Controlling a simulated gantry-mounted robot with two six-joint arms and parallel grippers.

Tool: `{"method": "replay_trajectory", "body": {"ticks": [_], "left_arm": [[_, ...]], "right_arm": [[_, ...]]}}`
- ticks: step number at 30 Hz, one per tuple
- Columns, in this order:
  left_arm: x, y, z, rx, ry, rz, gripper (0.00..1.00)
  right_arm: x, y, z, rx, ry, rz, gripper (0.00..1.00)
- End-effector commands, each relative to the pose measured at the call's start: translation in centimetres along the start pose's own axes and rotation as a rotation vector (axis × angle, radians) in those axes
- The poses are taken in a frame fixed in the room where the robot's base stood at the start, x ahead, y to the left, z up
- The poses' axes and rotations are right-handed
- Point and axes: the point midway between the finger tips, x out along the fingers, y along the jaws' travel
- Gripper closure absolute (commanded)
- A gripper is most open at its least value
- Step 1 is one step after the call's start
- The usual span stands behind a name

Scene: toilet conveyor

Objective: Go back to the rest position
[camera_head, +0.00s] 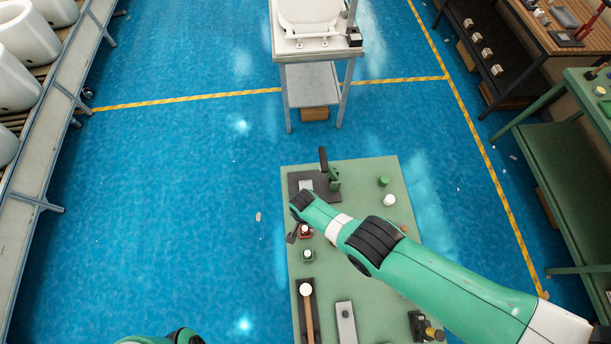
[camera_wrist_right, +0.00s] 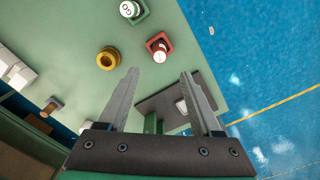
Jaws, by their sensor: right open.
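My right arm reaches over the green-topped workbench (camera_head: 350,260) from the lower right in the head view, and its gripper is mostly hidden beneath its wrist there. In the right wrist view my right gripper (camera_wrist_right: 160,76) is open, its two grey fingers wide apart with nothing held. A red holder with a capped piece (camera_wrist_right: 158,48) lies beyond the fingertips; it also shows beside my wrist in the head view (camera_head: 305,231). Only a small part of my left arm shows at the bottom edge of the head view; its gripper is out of sight.
The bench holds a dark plate with a green fixture (camera_head: 334,180), a green holder (camera_head: 308,255), a white-headed mallet (camera_head: 306,290) and a white knob (camera_head: 389,200). A white toilet piece (camera_head: 310,18) stands on a far table.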

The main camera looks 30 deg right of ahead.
Motion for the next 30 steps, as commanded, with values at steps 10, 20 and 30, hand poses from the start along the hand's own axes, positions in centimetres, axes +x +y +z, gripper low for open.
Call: {"method": "replay_trajectory", "body": {"ticks": [10,20,30], "left_arm": [[0.0,0.0,0.0,0.0,0.0,0.0,0.34],[0.0,0.0,0.0,0.0,0.0,0.0,0.34],[0.0,0.0,0.0,0.0,0.0,0.0,0.34]], "right_arm": [[0.0,0.0,-0.1,0.004,0.0,0.0,0.34],[-10.3,-12.9,-6.4,0.055,0.099,-0.374,0.34],[-37.4,-24.1,-12.7,-0.109,0.411,-1.005,0.34]]}}
